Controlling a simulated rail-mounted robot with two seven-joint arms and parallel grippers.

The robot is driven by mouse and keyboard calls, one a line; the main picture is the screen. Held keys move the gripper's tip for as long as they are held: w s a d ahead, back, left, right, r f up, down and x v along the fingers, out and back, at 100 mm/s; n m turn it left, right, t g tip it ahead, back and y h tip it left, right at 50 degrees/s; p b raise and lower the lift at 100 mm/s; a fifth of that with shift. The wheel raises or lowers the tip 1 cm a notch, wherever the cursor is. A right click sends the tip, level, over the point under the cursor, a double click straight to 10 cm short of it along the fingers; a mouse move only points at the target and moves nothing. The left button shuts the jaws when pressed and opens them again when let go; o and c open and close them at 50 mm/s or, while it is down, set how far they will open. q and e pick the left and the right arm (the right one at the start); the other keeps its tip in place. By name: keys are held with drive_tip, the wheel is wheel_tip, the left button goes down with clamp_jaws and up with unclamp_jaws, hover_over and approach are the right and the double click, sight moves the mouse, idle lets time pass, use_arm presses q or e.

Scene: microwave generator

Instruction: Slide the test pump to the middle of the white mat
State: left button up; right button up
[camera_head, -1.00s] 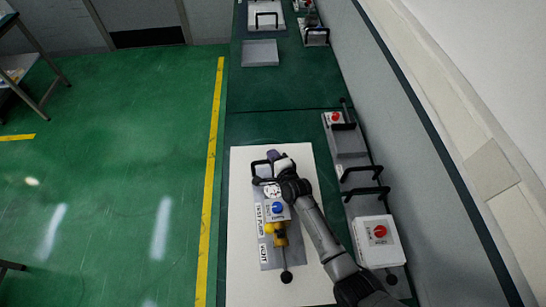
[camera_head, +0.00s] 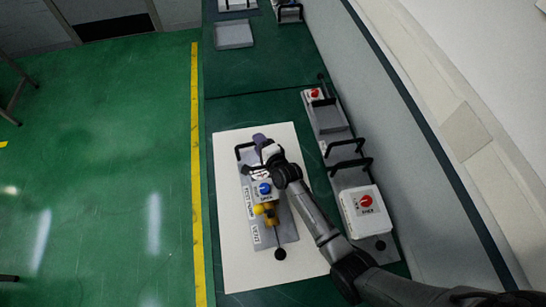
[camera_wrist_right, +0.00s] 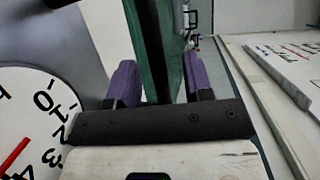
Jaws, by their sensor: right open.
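The test pump (camera_head: 287,232) is a grey plate with a black handle (camera_head: 240,149), a blue knob (camera_head: 264,188), a yellow valve (camera_head: 262,209) and a black-knobbed lever. It lies on the white mat (camera_head: 240,275), around its middle and upper part, with mat showing on both sides. My right gripper (camera_head: 261,140) is at the pump's far end, just right of the handle; contact cannot be told. My left gripper is out of view.
A row of grey units with black handles and a white box with a red knob (camera_head: 366,200) lines the right side of the green table along the wall. A grey plate (camera_head: 234,35) lies farther back. The table behind the mat (camera_head: 240,110) is clear.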

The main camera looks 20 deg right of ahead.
drive_tip(key=v, duration=1.1)
idle(0.3)
